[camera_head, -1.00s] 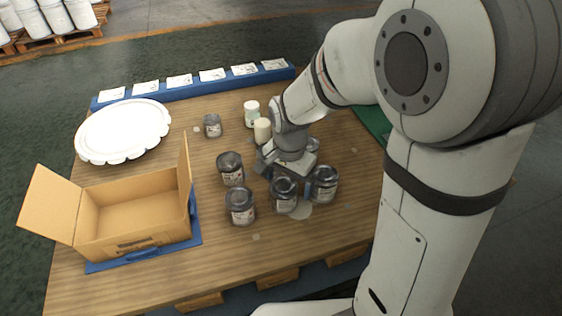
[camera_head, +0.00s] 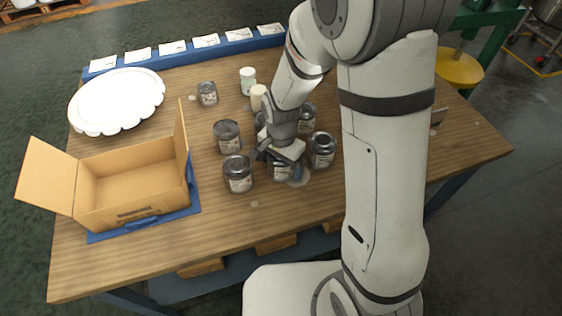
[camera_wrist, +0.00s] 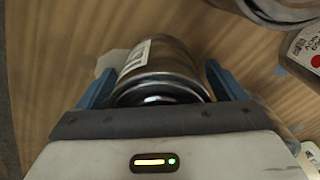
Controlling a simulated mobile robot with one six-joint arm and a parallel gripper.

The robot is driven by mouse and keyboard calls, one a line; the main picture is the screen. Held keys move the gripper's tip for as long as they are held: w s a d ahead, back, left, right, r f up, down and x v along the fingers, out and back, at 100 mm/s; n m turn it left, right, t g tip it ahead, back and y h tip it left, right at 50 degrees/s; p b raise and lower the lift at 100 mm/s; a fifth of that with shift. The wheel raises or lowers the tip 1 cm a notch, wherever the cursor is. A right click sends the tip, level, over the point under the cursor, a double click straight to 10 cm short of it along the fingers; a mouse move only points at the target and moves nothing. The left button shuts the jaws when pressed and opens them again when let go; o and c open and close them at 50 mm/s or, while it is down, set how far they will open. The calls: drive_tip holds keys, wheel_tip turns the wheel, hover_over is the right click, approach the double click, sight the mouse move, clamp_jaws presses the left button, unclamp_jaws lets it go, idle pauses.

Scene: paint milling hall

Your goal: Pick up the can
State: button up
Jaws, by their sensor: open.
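Several dark metal cans with pale labels stand in a group on the wooden table. My gripper (camera_head: 272,158) is low over the front of this group, open. In the wrist view one can (camera_wrist: 160,70) lies between the two blue fingers of my gripper (camera_wrist: 155,85), with a gap visible beside the fingers. In the head view this can (camera_head: 281,173) is partly hidden under my gripper. Other cans stand close by: one on the left (camera_head: 238,174), one behind it (camera_head: 227,137), one on the right (camera_head: 322,150) and one behind my wrist (camera_head: 307,118).
An open cardboard box (camera_head: 130,180) stands on a blue tray (camera_head: 195,205) at the left. A white scalloped plate (camera_head: 117,102) lies behind it. A smaller can (camera_head: 207,93) and a white bottle (camera_head: 248,80) stand farther back. The table's right side is largely clear.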

drive_tip(key=shift+c, duration=0.4)
drive_tip(key=c, duration=1.2)
drive_tip(key=shift+o, duration=0.2)
